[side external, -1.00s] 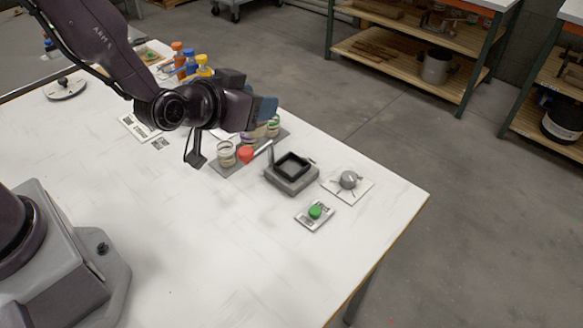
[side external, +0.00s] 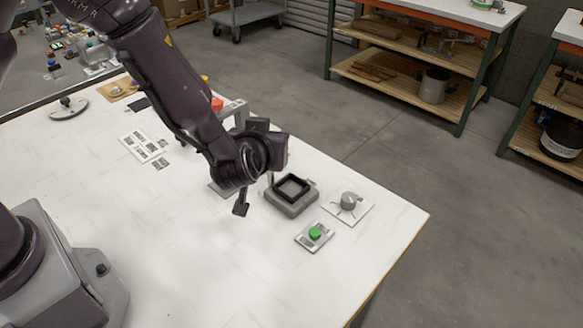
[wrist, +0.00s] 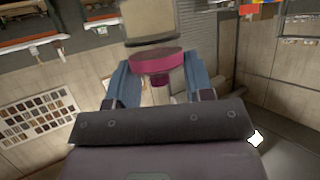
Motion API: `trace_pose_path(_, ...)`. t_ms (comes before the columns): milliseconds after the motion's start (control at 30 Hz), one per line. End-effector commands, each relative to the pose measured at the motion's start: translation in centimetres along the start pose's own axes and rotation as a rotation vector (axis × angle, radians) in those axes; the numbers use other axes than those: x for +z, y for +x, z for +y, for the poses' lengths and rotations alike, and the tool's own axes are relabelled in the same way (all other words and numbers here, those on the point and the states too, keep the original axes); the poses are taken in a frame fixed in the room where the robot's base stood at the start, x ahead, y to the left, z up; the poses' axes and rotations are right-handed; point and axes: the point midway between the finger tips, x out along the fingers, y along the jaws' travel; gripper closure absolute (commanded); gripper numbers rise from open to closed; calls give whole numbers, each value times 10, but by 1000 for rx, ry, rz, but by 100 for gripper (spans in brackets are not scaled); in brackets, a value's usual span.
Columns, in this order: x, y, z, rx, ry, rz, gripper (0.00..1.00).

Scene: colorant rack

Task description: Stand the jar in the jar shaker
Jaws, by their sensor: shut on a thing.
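The jar (wrist: 156,62) is between my blue fingers in the wrist view. It shows a dark pink band with a pale block beyond it. My gripper (wrist: 160,82) is shut on it. In the side view my gripper (side external: 268,143) is just behind and left of the jar shaker, apparently above the table. My wrist hides its fingertips and the jar there. The jar shaker (side external: 292,205) is a grey block with a black square holder on top. The holder looks empty.
A green button (side external: 315,233) on a plate sits in front of the shaker, and a grey knob (side external: 348,202) on a plate sits to its right. A grey stand (side external: 238,106) and a red-topped thing (side external: 217,104) are behind my arm. The front table is clear.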

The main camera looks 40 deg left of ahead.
Motion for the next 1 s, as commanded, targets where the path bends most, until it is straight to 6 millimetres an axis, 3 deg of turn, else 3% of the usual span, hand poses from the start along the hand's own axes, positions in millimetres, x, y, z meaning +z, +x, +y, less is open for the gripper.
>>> trace_pose_path(100,15,25,15,-4,2,-2,76)
trace_pose_path(300,32,51,32,0,0,0,76)
trace_pose_path(467,38,60,38,0,0,0,76)
trace_pose_path(700,65,75,39,0,2,-1,76)
trace_pose_path(1000,66,76,39,1,-1,0,76)
